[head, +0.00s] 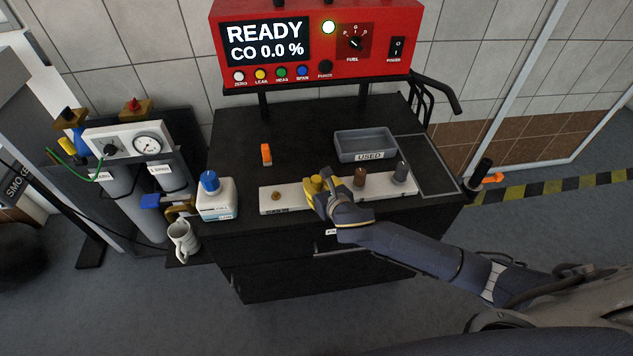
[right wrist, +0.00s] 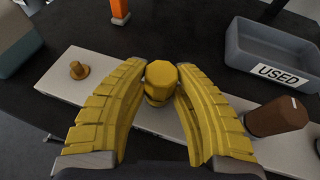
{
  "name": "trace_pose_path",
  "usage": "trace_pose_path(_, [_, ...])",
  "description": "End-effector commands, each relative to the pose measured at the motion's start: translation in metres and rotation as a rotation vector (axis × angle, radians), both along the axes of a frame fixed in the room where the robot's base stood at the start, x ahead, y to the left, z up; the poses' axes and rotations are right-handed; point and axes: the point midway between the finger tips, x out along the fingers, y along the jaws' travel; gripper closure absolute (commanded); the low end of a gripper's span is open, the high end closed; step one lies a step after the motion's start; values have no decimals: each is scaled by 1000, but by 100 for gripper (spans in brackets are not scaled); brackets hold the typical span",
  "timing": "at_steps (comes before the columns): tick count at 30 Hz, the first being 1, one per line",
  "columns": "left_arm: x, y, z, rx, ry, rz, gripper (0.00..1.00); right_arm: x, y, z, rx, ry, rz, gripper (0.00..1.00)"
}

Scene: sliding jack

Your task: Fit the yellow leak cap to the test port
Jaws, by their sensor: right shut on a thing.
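The yellow leak cap (head: 317,182) is at the white rack strip (head: 282,199) on the black cart top. In the right wrist view the cap (right wrist: 160,75) stands upright between the yellow fingers. My right gripper (head: 320,193) is shut on it; in the wrist view the gripper (right wrist: 160,90) has one finger on each side. I cannot tell whether the cap's base touches the strip. A small brass fitting (head: 276,195) sits at the strip's left end, also seen in the wrist view (right wrist: 79,70). I cannot tell which part is the test port. My left gripper is not in view.
A brown cap (head: 360,177) and a grey cap (head: 401,172) stand right of my gripper on the strip. The grey USED tray (head: 365,145) is behind. An orange piece (head: 266,154) and a blue-capped bottle (head: 216,197) stand left. The red analyser (head: 318,45) reads READY.

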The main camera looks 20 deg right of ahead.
Motion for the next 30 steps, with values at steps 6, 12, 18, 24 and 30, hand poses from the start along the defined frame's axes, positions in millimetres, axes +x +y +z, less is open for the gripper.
trace_pose_path(6, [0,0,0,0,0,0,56,0,0,-4,-1,-1,-1,96])
trace_pose_path(12, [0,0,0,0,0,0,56,0,0,-8,0,0,0,96])
trace_pose_path(18, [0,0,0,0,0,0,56,0,0,-8,0,0,0,49])
trace_pose_path(24, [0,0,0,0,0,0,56,0,0,-8,0,0,0,46])
trace_pose_path(30, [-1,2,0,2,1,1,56,-6,-1,-5,0,0,0,46])
